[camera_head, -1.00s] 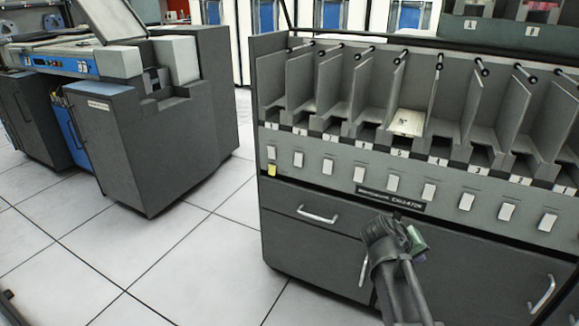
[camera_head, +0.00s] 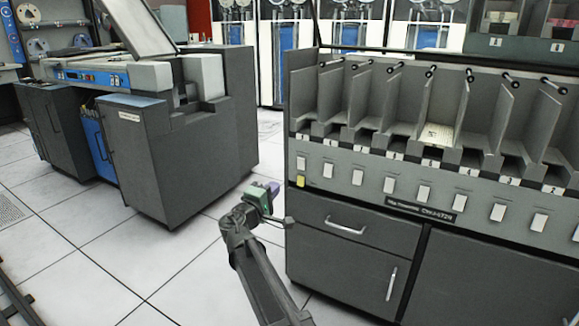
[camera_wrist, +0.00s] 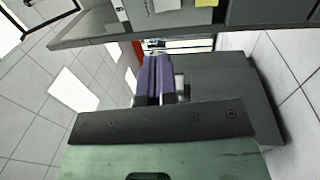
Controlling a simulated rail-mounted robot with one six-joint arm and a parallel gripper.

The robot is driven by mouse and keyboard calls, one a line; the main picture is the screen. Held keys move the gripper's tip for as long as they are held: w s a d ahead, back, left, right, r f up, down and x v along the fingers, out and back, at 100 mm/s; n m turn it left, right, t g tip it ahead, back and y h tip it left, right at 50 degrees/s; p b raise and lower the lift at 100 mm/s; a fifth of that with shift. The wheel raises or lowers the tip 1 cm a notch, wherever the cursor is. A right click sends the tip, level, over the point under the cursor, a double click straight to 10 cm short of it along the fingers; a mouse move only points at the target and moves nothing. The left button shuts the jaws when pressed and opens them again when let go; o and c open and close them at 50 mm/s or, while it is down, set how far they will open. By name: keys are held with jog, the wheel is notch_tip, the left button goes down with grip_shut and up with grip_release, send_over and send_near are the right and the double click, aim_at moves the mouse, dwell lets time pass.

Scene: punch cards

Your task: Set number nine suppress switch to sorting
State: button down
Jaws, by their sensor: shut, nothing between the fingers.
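A row of white rocker switches (camera_head: 423,193) runs along the grey front panel of the card sorter (camera_head: 340,195) at the right of the head view. Small number labels (camera_head: 396,156) sit above them, too small to read surely, so I cannot tell which switch is number nine. The leftmost white switch (camera_head: 301,163) has a yellow piece (camera_head: 301,181) below it. A white switch (camera_wrist: 163,5) and a yellow piece (camera_wrist: 206,2) show at the top of the wrist view. My gripper (camera_head: 271,187), with purple fingers (camera_wrist: 154,80), is shut and empty, left of the sorter's front corner, apart from the switches.
Below the panel are a drawer handle (camera_head: 345,226) and a door handle (camera_head: 391,284). Open card pockets with dividers stand above the switches. Another grey machine (camera_head: 150,150) stands at the left. Tiled floor (camera_head: 110,245) between is clear.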

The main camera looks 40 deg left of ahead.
aim_at(299, 161)
jog(key=shift+w, duration=0.1)
jog(key=p+x, duration=0.1)
jog(key=x, duration=1.2)
jog(key=shift+w+a+p, duration=0.15)
jog(key=shift+w+p, duration=0.2)
jog(key=shift+p, duration=0.05)
